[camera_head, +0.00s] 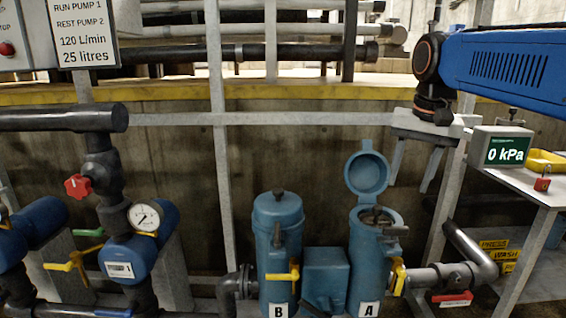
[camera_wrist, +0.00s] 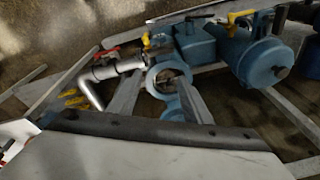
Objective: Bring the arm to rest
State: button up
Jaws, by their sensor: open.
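My blue arm (camera_head: 515,68) reaches in from the upper right of the head view. My gripper (camera_head: 408,186) hangs from it, pointing down, with its two grey fingers apart and nothing between them. It is above and to the right of canister A (camera_head: 366,245), whose round lid (camera_head: 367,172) stands open. In the wrist view my gripper (camera_wrist: 157,78) also shows its fingers spread, with the open canister beyond them. The gripper appears clear of the canister.
Closed canister B (camera_head: 278,215) stands left of A. A 0 kPa display (camera_head: 503,150), a yellow tray (camera_head: 545,161) and a red padlock (camera_head: 542,184) are at the right shelf. Grey frame posts (camera_head: 218,130) and pipes with a gauge (camera_head: 145,217) stand at left.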

jog(key=s+f+n+t, duration=0.2)
jog(key=s+f+n, duration=0.2)
jog(key=s+f, duration=1.6)
notch_tip(320, 180, down, 3)
jog(key=shift+d+f+n+t, duration=0.15)
jog(key=shift+d+n+t, duration=0.15)
jog(key=shift+n, duration=0.1)
jog(key=shift+o, duration=0.2)
